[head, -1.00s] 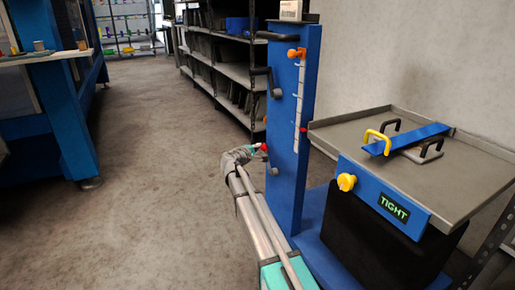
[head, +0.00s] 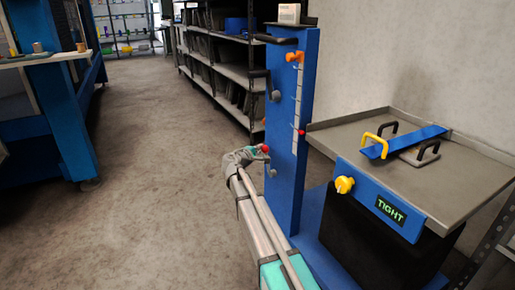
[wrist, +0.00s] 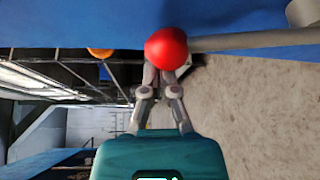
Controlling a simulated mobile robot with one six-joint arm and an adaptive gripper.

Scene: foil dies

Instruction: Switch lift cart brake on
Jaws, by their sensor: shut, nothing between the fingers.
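The lift cart has a blue column (head: 291,150) in the head view. A grey lever with a red ball knob (head: 265,149) is low on its left side; I take it to be the brake. In the wrist view the red knob (wrist: 166,47) is in front of my fingertips, and its grey lever arm (wrist: 250,40) runs right. My gripper (wrist: 161,78) is shut with nothing between the fingers, its tips at the knob's lower edge. I cannot tell whether they touch it. In the head view my gripper (head: 257,152) is small and partly hidden by my wrist.
A steel tray (head: 465,185) on the cart holds a blue bar (head: 404,142) with yellow and black handles. A yellow knob (head: 344,185) and a display (head: 391,210) reading "TIGHT" are on the cart's front. Black shelving (head: 235,75) stands behind. The floor (head: 150,180) to the left is clear.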

